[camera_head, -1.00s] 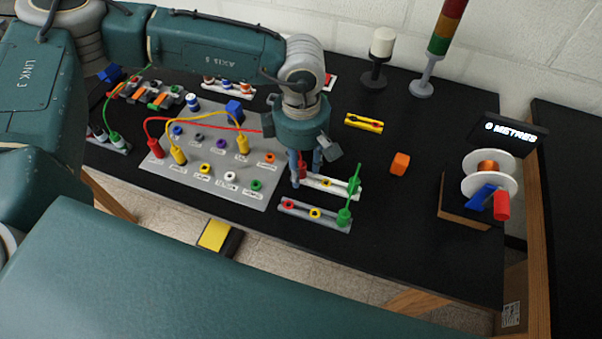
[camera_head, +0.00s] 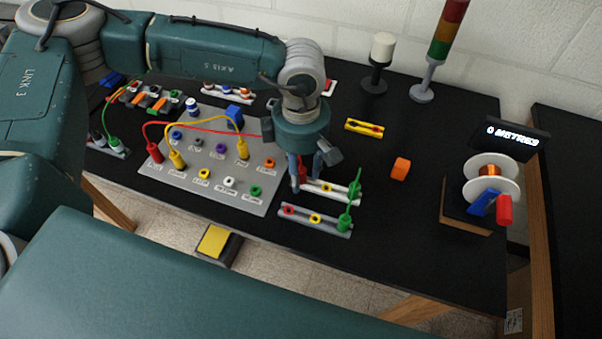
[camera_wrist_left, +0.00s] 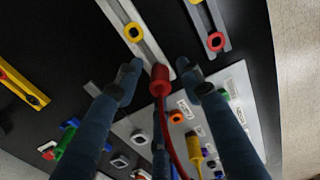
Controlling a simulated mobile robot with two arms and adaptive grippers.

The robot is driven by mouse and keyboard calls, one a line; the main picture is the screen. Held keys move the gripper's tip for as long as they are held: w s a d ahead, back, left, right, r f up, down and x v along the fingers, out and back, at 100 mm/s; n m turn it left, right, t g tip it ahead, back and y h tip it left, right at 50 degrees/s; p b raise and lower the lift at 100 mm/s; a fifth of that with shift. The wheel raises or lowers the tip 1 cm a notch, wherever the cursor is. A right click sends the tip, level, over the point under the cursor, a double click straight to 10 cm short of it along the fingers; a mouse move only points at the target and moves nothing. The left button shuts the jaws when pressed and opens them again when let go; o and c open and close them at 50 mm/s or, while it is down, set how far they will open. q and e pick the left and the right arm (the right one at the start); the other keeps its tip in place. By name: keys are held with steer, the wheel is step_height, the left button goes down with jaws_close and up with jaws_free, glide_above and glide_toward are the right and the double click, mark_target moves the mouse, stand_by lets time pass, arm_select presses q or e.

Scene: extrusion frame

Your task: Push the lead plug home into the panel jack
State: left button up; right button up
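My left gripper (camera_head: 307,180) points down over the left end of the rear pale jack rail (camera_head: 335,189). Its fingers stand around a red plug (camera_head: 302,168). In the left wrist view the red plug (camera_wrist_left: 159,78) is between the fingertips, with gaps on both sides. It appears to stand at the rail's end; its seat is hidden. A red lead (camera_wrist_left: 171,135) runs from it towards the grey jack panel (camera_head: 238,196). The lead's other red plug (camera_head: 154,152) stands at the panel's left. A yellow lead (camera_head: 196,118) arches over the panel's labelled jacks. My right gripper is not in view.
A front rail (camera_head: 300,218) with a green plug (camera_head: 345,221) lies close by. An orange block (camera_head: 400,169), a yellow level-like bar (camera_head: 364,127) and a cable spool (camera_head: 490,178) are to the right. The black table between them is clear.

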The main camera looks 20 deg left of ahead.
mark_target(301, 170)
arm_select(q)
steer(key=shift+b, duration=0.35)
stand_by(0.4)
jaws_close()
steer(key=shift+r, duration=0.1)
steer(key=shift+r+p, duration=1)
steer(key=shift+r, duration=1.9)
steer(key=shift+s, duration=0.1)
